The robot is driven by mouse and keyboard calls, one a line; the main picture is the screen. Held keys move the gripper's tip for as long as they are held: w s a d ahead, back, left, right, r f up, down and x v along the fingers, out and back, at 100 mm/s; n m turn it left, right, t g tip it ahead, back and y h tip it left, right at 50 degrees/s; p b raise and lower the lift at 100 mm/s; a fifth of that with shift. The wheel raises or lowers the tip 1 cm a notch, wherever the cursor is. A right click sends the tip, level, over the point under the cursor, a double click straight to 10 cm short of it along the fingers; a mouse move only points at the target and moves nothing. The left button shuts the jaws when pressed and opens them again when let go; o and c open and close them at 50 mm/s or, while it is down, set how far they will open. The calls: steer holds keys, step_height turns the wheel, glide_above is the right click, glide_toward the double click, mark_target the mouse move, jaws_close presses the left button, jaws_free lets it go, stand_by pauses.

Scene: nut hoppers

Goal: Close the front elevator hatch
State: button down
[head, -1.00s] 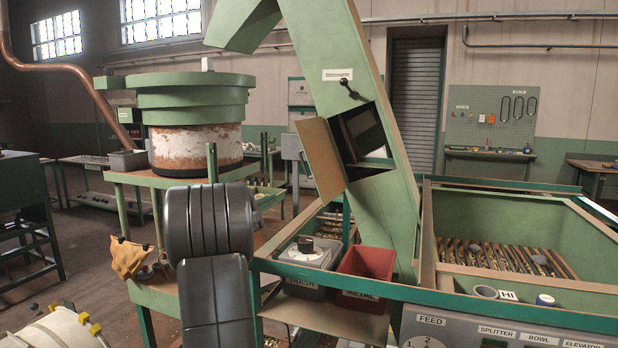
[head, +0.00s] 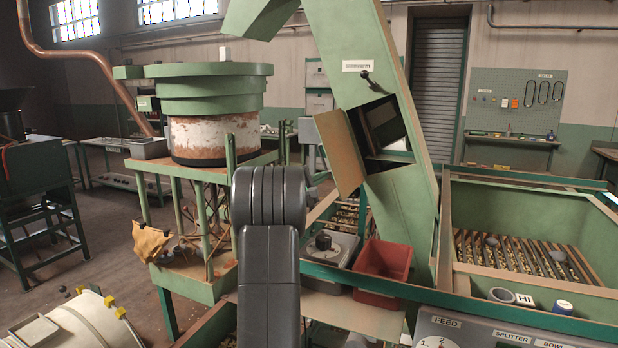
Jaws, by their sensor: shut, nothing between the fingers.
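The front elevator hatch (head: 340,152) is a tan panel standing swung out to the left of its opening (head: 384,128) in the sloping green elevator (head: 350,30). The hatch is open, and the dark inside of the elevator shows behind it. A black latch handle (head: 368,80) sits above the opening, under a white label. My dark grey arm links rise in the lower middle, left of and below the hatch. My gripper does not show clearly; the arm hides what lies beyond it.
A green bowl feeder (head: 205,90) stands on a frame at left. A red bin (head: 382,275) and a grey box (head: 330,250) sit below the elevator. A green hopper (head: 525,220) with a slatted grate fills the right. A control panel (head: 470,335) is at the front edge.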

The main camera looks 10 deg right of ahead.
steer(key=shift+s+d, duration=0.15)
steer(key=shift+d, duration=0.15)
